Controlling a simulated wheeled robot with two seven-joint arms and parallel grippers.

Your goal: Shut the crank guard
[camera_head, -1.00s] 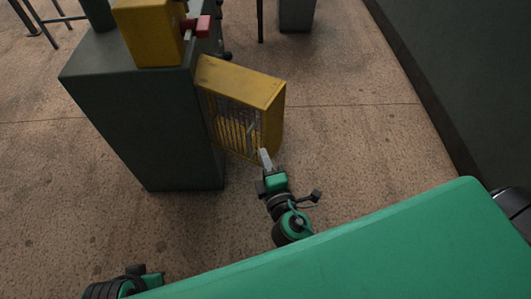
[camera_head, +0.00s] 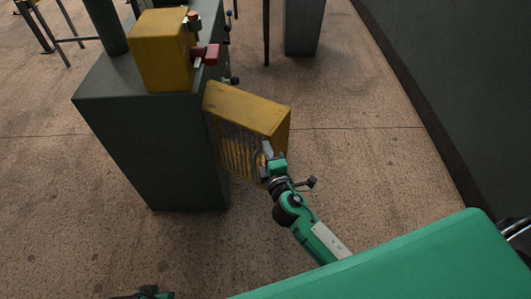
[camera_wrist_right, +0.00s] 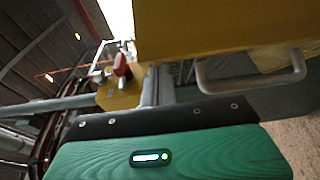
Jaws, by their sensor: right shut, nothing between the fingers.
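The crank guard (camera_head: 250,112) is a yellow box-shaped cover with a wire-mesh face. It stands swung out from the right side of a dark green machine cabinet (camera_head: 150,140). My right gripper (camera_head: 267,148) is shut and empty at the guard's mesh side, near its right edge; I cannot tell whether it touches. In the right wrist view the shut fingers (camera_wrist_right: 158,88) are just below the yellow guard (camera_wrist_right: 215,25), left of its pale bar handle (camera_wrist_right: 250,80). Only a sliver of my left arm shows at the bottom edge; its gripper is out of view.
A yellow box (camera_head: 160,52) with a red part (camera_head: 207,54) sits on the cabinet top. Small knobs stick out at the cabinet's right side. Open floor (camera_head: 360,140) lies right of the guard, up to a dark wall (camera_head: 450,80).

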